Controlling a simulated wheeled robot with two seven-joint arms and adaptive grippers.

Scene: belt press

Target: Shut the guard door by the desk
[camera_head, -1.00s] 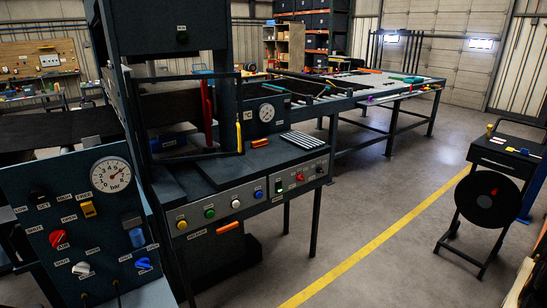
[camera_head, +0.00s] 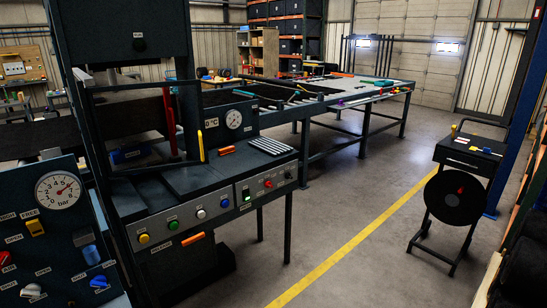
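A dark-framed guard door (camera_head: 145,84) with a see-through middle stands at the press opening, above the control desk (camera_head: 190,219). A yellow handle (camera_head: 201,146) is upright on the frame's right edge. The frame appears to stand out from the press over the desk, but I cannot tell its exact angle. A red upright handle (camera_head: 170,121) shows behind or through the frame; I cannot tell which part it belongs to. Neither of my grippers is in view.
A gauge panel (camera_head: 40,230) with knobs stands at the near left. A long table (camera_head: 380,88) runs to the back right. A dark cart (camera_head: 474,150) with a black disc stands at right. The floor along the yellow line (camera_head: 345,250) is clear.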

